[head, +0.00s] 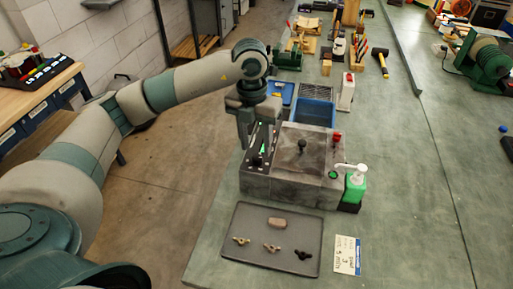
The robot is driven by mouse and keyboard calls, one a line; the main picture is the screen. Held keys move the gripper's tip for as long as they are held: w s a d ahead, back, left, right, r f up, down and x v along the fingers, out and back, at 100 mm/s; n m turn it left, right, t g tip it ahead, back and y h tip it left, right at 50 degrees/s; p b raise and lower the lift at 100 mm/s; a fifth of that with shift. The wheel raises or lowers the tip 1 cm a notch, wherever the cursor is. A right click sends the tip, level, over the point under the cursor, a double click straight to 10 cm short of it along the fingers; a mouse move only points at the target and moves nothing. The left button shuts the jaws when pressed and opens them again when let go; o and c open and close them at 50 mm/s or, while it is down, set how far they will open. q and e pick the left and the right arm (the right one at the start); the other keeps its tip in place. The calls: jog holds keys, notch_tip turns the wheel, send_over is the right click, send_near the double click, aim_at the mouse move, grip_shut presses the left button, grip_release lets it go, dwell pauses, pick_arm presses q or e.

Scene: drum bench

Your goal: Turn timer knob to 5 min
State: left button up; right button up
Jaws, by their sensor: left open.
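A grey box-shaped machine (285,190) stands on the green bench. Its left part has a dark sloped panel (256,182) with a small green spot and a small dark knob-like shape (257,160). I cannot tell for sure that this is the timer knob, nor read its setting. My left gripper (258,147) is open, pointing down just above this panel, its fingers hiding part of it. I cannot tell whether they touch anything. A card (347,255) on the bench has handwriting that seems to include "5 min". My right gripper is not in view.
The machine's lid has a black knob (301,145), with a red knob (336,136) to its right. A green pump bottle (355,184) stands beside it. A grey tray (236,245) with small metal parts lies in front. A blue bin (315,112) is behind.

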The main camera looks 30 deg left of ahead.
aim_at(257, 157)
pick_arm(q)
jog(key=shift+d+f+p, duration=0.15)
jog(key=shift+f+p, duration=0.15)
jog(key=shift+f, duration=1.45)
jog(key=c, duration=1)
jog(key=shift+c, duration=0.2)
